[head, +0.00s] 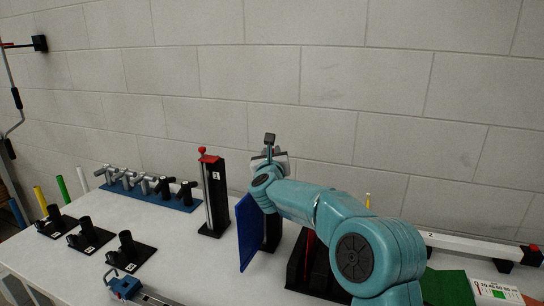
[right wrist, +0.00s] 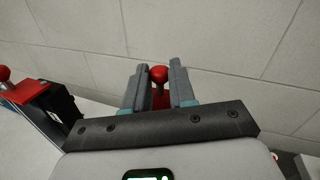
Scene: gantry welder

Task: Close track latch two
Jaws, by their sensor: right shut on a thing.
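A black upright post (head: 216,190) with a red top, a red ball knob and a label that seems to read 2 stands left of my right arm. Another black post (head: 272,234) stands just right of it, partly hidden by a blue panel and my arm. My right gripper (head: 270,148) is above this second post. In the right wrist view its fingers (right wrist: 157,88) are shut on a red ball knob (right wrist: 158,73) with a red part below. The first post's red top also shows at the left there (right wrist: 28,92). My left gripper is not in view.
A blue panel (head: 246,232) stands upright between the posts. A blue rack (head: 152,194) with several grey and black fittings lies at the back left. Black numbered stands (head: 126,252) are in front. A white rail (head: 470,245) lies right. The wall is close behind.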

